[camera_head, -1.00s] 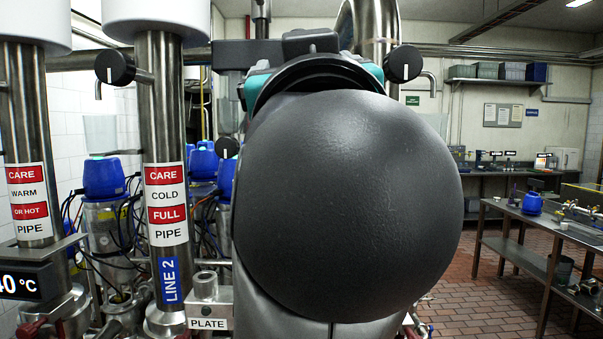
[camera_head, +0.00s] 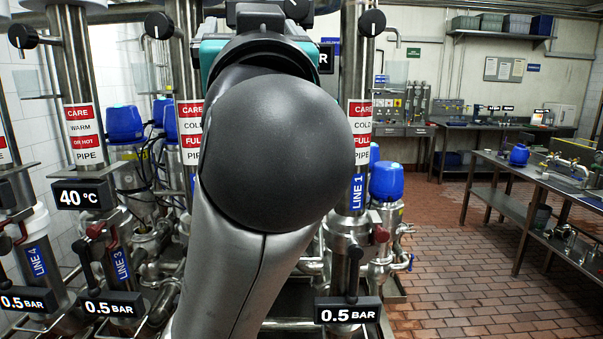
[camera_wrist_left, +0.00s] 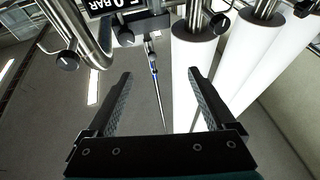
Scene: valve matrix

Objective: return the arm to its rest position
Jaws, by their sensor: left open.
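My arm (camera_head: 278,150) fills the middle of the head view, with its dark rounded joint in front of the pipes. Its gripper is hidden there behind the arm. In the left wrist view my left gripper (camera_wrist_left: 160,75) is open, with two dark ribbed fingers apart and nothing between them. My right gripper is in neither view.
The LINE 1 pipe (camera_head: 357,190) stands just right of my arm, and a warm-pipe column (camera_head: 83,130) stands left. Gauges, including a 0.5 BAR display (camera_head: 347,312), sit low. A metal bench (camera_head: 540,185) is at right. The tiled floor (camera_head: 460,280) between is clear.

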